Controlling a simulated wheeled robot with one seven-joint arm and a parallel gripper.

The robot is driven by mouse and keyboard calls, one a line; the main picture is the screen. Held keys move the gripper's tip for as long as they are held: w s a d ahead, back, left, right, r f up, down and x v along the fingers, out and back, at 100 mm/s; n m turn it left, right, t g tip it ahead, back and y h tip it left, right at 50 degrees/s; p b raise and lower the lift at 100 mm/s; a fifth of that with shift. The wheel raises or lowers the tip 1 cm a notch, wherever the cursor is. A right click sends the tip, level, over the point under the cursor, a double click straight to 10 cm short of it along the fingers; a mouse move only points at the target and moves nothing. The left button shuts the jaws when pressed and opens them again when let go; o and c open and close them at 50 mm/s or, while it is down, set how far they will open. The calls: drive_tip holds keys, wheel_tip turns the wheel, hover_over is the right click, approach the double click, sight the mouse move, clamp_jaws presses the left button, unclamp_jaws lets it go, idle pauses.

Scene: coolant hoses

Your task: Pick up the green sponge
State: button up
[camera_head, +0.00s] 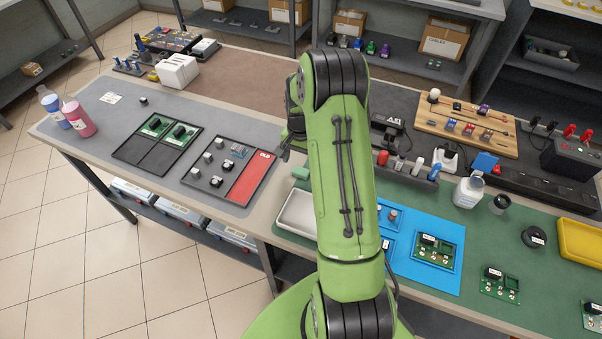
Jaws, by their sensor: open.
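A small green block that looks like the green sponge (300,173) lies on the bench just behind the white tray (296,213), left of my green arm. Its right side is close to the arm's outline, and I cannot tell whether part of it is hidden. My gripper (286,151) shows partly at the left edge of my arm, above and slightly left of the sponge in the picture. It is open, with nothing visible between its fingers. The arm hides much of the gripper.
A black tray with a red section (252,178) lies to the left. A blue mat (446,278) with circuit boards lies right of my arm, near a white bottle (467,192) and a yellow tray (580,241). Two bottles (78,118) stand at the bench's left end.

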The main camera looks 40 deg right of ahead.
sight(301, 171)
wheel_tip(301, 171, down, 4)
drive_tip(key=shift+w+d+f+b, duration=0.1)
drive_tip(key=shift+w+f+b, duration=0.05)
drive_tip(key=shift+f+b, duration=0.15)
drive_tip(key=shift+r, duration=0.1)
drive_tip(key=c, duration=1.1)
wheel_tip(301, 171, up, 10)
drive_tip(key=shift+r+p, duration=0.1)
drive_tip(key=shift+p, duration=0.7)
